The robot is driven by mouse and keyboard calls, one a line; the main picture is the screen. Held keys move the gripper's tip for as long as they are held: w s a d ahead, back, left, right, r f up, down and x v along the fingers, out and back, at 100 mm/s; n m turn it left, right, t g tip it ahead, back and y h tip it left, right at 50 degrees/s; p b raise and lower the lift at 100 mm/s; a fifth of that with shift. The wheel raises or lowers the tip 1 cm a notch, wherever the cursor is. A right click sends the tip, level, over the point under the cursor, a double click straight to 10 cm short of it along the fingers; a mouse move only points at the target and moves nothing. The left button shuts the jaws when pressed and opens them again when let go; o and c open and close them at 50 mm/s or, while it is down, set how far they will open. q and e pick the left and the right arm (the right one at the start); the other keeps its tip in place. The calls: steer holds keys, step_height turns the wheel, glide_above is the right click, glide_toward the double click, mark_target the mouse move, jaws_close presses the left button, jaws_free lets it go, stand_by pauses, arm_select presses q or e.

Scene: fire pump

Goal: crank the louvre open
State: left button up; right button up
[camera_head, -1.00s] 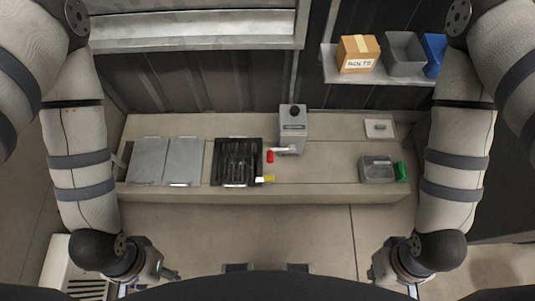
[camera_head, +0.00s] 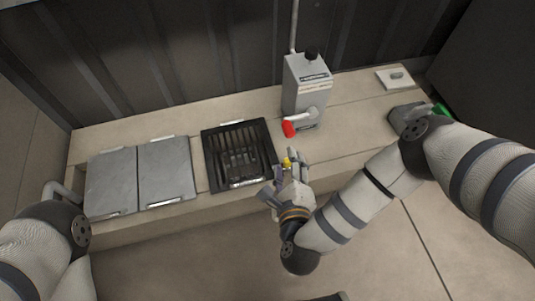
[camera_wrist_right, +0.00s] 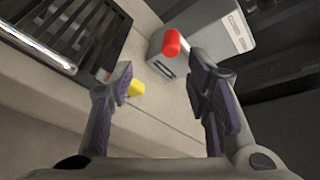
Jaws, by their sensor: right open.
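The grey crank box (camera_head: 305,85) stands on the bench, with a black knob on top. Its crank arm (camera_head: 305,115) ends in a red grip (camera_head: 289,129) pointing left and forward. The red grip also shows in the right wrist view (camera_wrist_right: 172,43), beyond the fingers. My right gripper (camera_head: 281,180) is open and empty at the bench's front edge, in front of the crank and apart from it. Its two fingers (camera_wrist_right: 163,90) are spread in the wrist view. My left gripper is out of view.
A small yellow item (camera_head: 286,162) lies at the bench edge by my right fingers. A black grated tray (camera_head: 207,160) is left of the crank, then two grey lids (camera_head: 165,170). A grey container (camera_head: 402,117) and a white plate (camera_head: 394,79) are at right.

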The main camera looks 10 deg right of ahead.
mark_target(289, 135)
steer(key=shift+m+h, duration=0.5)
steer(key=shift+m, duration=0.4)
steer(key=b+x, duration=0.1)
steer(key=x, duration=0.3)
steer(key=b+x, duration=0.2)
steer(key=x, duration=0.2)
steer(key=b+x, duration=0.1)
steer(key=x, duration=0.3)
steer(key=shift+w+d+r+b, duration=0.1)
steer(key=shift+w+d+b, duration=0.25)
steer(key=shift+d, duration=0.1)
steer(key=shift+w+d, duration=0.1)
steer(key=shift+w, duration=0.25)
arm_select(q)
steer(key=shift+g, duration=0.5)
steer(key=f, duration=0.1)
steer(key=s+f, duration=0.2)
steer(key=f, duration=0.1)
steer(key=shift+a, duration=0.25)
arm_select(e)
jaws_close()
